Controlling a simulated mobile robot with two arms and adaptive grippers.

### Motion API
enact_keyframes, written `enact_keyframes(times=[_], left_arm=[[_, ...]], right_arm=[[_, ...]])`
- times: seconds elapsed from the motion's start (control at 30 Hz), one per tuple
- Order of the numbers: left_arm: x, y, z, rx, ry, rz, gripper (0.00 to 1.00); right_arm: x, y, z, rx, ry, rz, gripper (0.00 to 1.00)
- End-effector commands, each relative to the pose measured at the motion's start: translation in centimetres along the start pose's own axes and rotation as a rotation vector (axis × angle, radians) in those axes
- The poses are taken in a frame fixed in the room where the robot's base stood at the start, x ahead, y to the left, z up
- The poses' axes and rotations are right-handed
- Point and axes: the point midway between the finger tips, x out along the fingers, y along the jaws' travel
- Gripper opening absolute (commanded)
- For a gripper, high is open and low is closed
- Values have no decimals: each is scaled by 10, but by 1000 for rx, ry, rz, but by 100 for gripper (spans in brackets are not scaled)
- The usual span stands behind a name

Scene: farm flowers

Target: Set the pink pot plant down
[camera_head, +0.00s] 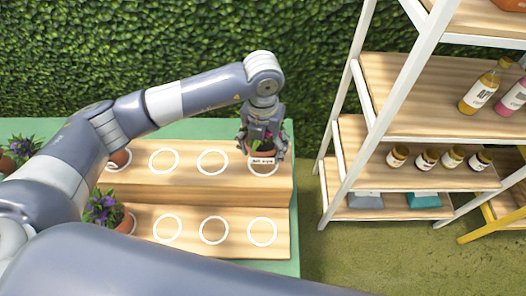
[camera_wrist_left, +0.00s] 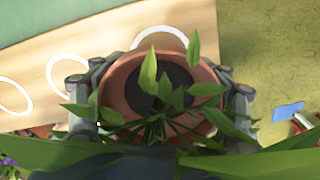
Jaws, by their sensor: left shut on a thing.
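My left gripper (camera_head: 262,140) is shut on the pot from above. The pot is at the right end of the upper wooden step (camera_head: 190,190), over the last white ring (camera_head: 263,170). In the left wrist view the pot (camera_wrist_left: 122,97) sits between the two fingers, with leaves across the front, and part of a white ring (camera_wrist_left: 160,32) shows behind it. I cannot tell if the pot's base touches the step. My right gripper is not in view.
Purple-flowered pots stand at the left on the lower step (camera_head: 105,210) and at the far left (camera_head: 22,150). Several white rings on both steps are empty. A white shelf (camera_head: 420,80) with bottles and jars stands to the right. A green hedge is behind.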

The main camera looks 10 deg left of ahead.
Motion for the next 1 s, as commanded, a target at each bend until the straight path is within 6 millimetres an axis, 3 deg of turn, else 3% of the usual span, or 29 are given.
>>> enact_keyframes(times=[0.1, 0.23, 0.63, 0.67, 0.73, 0.77, 1.0], left_arm=[[14, -1, 0, -1, 3, -1, 28], [30, -1, 1, 0, 0, -2, 28], [38, -1, 1, 0, -2, -3, 28], [39, -1, 0, 0, -1, -2, 69], [37, -1, 0, 0, 0, -2, 84], [37, -1, 0, 0, 0, -2, 89], [37, -1, 0, 0, 0, -2, 89]], right_arm=[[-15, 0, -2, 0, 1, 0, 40], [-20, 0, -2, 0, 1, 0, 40], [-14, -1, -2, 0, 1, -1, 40], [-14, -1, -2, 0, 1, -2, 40], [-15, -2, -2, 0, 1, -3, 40], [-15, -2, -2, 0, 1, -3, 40], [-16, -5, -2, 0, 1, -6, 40]])
